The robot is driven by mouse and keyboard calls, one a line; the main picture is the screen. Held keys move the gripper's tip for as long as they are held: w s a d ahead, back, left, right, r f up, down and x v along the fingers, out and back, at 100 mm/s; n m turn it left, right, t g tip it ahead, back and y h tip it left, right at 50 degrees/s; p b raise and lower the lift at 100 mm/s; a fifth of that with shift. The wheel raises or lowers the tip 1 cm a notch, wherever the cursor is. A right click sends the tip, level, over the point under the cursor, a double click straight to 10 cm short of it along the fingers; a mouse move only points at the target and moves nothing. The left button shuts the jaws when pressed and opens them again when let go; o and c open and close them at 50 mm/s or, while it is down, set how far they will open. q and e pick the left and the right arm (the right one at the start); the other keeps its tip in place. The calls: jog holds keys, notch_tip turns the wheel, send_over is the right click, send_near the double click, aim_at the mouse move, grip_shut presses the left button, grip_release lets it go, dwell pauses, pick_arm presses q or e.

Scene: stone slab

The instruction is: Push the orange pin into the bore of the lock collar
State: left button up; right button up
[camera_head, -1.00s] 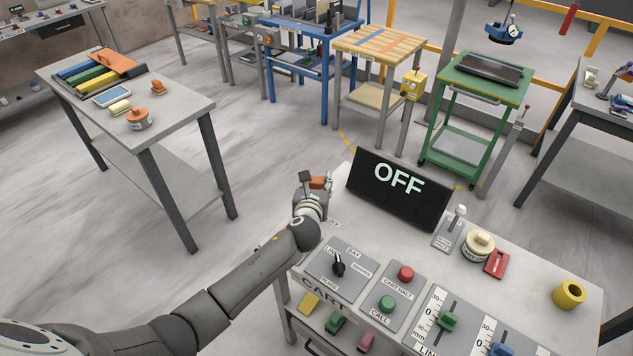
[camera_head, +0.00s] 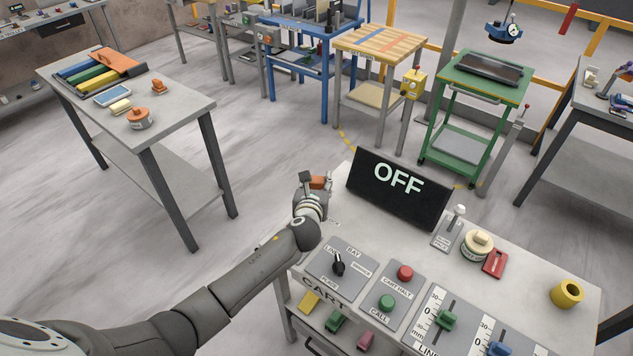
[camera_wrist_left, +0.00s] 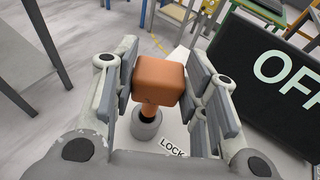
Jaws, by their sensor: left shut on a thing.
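The orange pin (camera_wrist_left: 160,82) has a block-shaped head, and its shaft points down into the grey lock collar (camera_wrist_left: 146,126) in the left wrist view. The pin's lower end is hidden at the collar, so how deep it sits cannot be told. My left gripper (camera_wrist_left: 165,85) is shut on the pin's head, with a finger pad on either side. In the head view my left gripper (camera_head: 314,190) is at the far left corner of the slab, and the orange head (camera_head: 319,182) shows between its fingers. My right gripper is not in view.
The black OFF display (camera_head: 399,189) stands close to the right of my left gripper. Selector, buttons and sliders fill the near part of the slab (camera_head: 365,240). A yellow ring (camera_head: 567,294) is at its right end. A grey table (camera_head: 180,115) stands apart to the left.

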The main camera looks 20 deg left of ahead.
pick_arm(q)
jog(key=shift+r+p, duration=0.1)
jog(key=shift+p, duration=0.2)
jog(key=shift+f+b, duration=0.8)
jog(key=shift+f, duration=0.2)
dwell(0.4)
jog(key=shift+f+b, duration=1.45)
jog(key=shift+f, duration=0.4)
jog(key=o, duration=1.2)
jog(key=shift+o, duration=0.2)
jog(key=shift+f, duration=0.1)
jog(key=shift+s, duration=0.15)
jog(key=v, duration=1.2)
